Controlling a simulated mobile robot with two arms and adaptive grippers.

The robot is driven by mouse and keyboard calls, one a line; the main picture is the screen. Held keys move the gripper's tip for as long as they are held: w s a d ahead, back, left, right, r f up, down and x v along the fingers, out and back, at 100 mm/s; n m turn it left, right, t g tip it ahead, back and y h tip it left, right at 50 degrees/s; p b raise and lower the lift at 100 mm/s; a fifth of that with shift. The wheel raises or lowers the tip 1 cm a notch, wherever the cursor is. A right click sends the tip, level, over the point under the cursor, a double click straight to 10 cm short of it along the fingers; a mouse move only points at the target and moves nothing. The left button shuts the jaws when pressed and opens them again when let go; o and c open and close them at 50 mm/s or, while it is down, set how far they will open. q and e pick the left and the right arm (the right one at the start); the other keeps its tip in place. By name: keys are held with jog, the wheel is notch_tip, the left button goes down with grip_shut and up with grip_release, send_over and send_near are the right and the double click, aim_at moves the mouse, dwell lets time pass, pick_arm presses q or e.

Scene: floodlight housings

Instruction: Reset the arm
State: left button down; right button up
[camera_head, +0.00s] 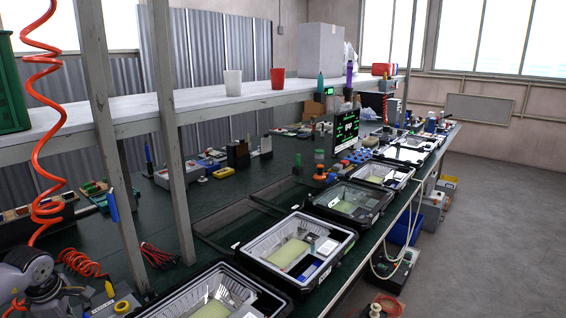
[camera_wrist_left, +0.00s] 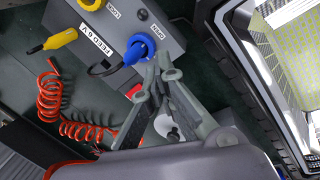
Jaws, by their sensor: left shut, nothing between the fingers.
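My left gripper (camera_wrist_left: 160,75) is shut and empty in the left wrist view. Its fingertips are beside a blue plug (camera_wrist_left: 139,49) seated in a grey box (camera_wrist_left: 178,40) labelled "FEED 6V"; I cannot tell whether they touch it. In the head view my left arm shows at the lower left edge, and its fingertips are hard to make out there. The grey box shows at the bottom left of the head view (camera_head: 100,311). My right gripper is in neither view.
Open floodlight housings (camera_head: 328,233) line the bench's front edge; one (camera_wrist_left: 262,70) lies right of the gripper. An orange coiled cord (camera_wrist_left: 50,98) with a yellow tip is to the left. Shelf posts (camera_head: 172,130) rise from the bench.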

pick_arm(q)
jog(key=shift+v, duration=0.8)
jog(key=shift+w+f, duration=0.1)
jog(key=shift+w, duration=0.05)
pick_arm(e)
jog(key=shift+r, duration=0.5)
